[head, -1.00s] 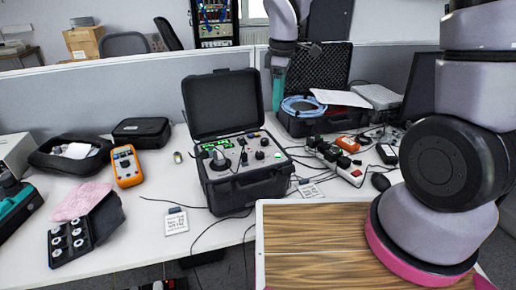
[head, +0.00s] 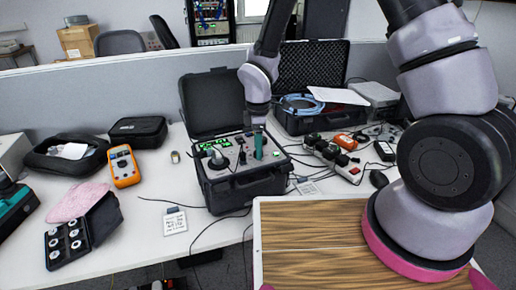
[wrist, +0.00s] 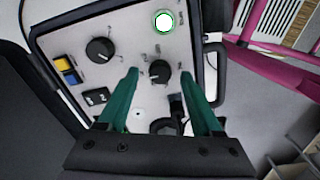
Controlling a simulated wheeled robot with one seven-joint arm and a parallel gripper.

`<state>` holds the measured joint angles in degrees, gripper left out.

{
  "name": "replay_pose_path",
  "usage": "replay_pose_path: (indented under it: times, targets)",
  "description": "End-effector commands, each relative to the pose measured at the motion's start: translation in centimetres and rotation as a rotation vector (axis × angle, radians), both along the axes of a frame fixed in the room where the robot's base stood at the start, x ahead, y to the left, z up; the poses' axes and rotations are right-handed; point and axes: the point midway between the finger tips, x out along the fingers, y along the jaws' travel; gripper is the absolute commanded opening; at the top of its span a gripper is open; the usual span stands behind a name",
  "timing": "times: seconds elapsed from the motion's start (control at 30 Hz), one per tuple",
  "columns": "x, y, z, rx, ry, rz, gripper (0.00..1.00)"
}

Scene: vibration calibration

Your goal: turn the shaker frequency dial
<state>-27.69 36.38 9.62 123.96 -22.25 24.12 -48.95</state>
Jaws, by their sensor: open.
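The shaker unit is an open black case (head: 248,188) on the white desk, with a grey control panel that also shows in the wrist view (wrist: 130,38). The panel has two black round dials: one (wrist: 158,72) lies between my fingertips, the other (wrist: 100,50) is outside them, to the left. The small labels are unreadable, so I cannot tell which sets frequency. My gripper (wrist: 160,82) is open, its green fingers pointing at the panel on either side of the nearer dial. I cannot tell if they touch it. In the head view my gripper (head: 259,150) is over the panel's right part.
A lit green button (wrist: 164,20) is beyond the dial. The case's raised lid (head: 212,102) stands behind the panel. An orange multimeter (head: 124,166) is to the left, and a power strip (head: 335,160) with plugs to the right. Cables lie around the case.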

Motion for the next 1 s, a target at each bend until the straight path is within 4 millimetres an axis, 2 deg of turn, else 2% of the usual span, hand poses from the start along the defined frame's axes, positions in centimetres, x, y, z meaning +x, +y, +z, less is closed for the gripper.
replay_pose_path:
  times: [0.13, 0.37, 0.4, 0.57, 1.0]
  targets:
    - [0.01, 0.01, -0.78, 0.0, -0.001, -0.001, 0.67]
    - [0.02, 0.0, -0.85, 0.001, -0.001, -0.001, 0.67]
    - [0.03, 0.0, -0.84, 0.001, -0.001, -0.001, 0.63]
    - [0.03, 0.0, -0.83, 0.001, -0.001, -0.001, 0.01]
    - [0.03, 0.0, -0.8, 0.0, -0.001, -0.068, 0.0]
